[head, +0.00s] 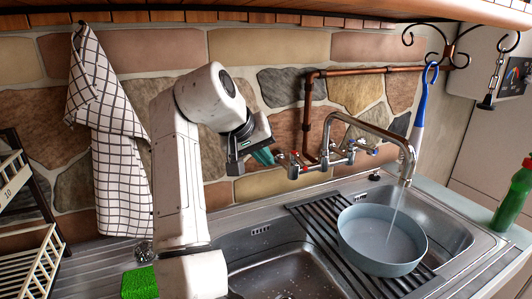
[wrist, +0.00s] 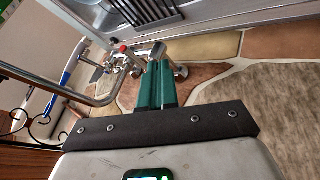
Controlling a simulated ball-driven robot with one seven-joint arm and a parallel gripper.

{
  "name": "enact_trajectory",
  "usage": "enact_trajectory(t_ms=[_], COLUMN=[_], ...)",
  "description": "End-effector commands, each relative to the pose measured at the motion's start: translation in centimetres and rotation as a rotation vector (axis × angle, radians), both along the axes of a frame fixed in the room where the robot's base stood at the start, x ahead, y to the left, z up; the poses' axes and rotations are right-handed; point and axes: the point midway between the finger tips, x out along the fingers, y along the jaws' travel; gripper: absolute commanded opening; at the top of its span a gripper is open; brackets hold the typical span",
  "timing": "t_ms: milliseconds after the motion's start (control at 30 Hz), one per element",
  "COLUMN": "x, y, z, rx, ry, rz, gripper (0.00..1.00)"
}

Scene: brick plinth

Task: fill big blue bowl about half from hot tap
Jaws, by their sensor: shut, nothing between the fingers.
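The big blue bowl (head: 350,250), a pale grey-blue, sits upright on the slatted rack over the sink. A thin stream of water (head: 394,212) falls into it from the spout (head: 408,160) of the wall tap. I cannot make out the water level clearly. The hot tap, with its red marker (head: 294,153), is at the left end of the mixer; the red marker also shows in the wrist view (wrist: 123,48). My gripper (head: 270,157) is shut and empty, its green fingers (wrist: 160,65) close beside the hot tap's chrome lever. I cannot tell whether they touch.
A blue-handled brush (head: 421,105) hangs from a hook right of the tap. A green bottle (head: 511,195) stands at the right. The left sink basin (head: 285,268) is empty. A green sponge (head: 138,283) lies at the lower left, below a hanging checked towel (head: 105,135).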

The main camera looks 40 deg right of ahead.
Motion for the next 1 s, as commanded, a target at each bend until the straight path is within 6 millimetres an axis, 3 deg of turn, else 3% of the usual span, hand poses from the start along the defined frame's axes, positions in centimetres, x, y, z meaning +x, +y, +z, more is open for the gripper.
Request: enact_trajectory(t_ms=[333, 600, 1000], x=[0.7, -0.9, -1.2], y=[-4.4, -7.2, -7.7], z=[-5.2, -4.4, -4.3], rx=[0.000, 0.000, 0.000], ry=[0.001, -0.003, -0.002], rz=[-0.003, -0.003, -0.001], gripper=[0.00, 0.00, 0.00])
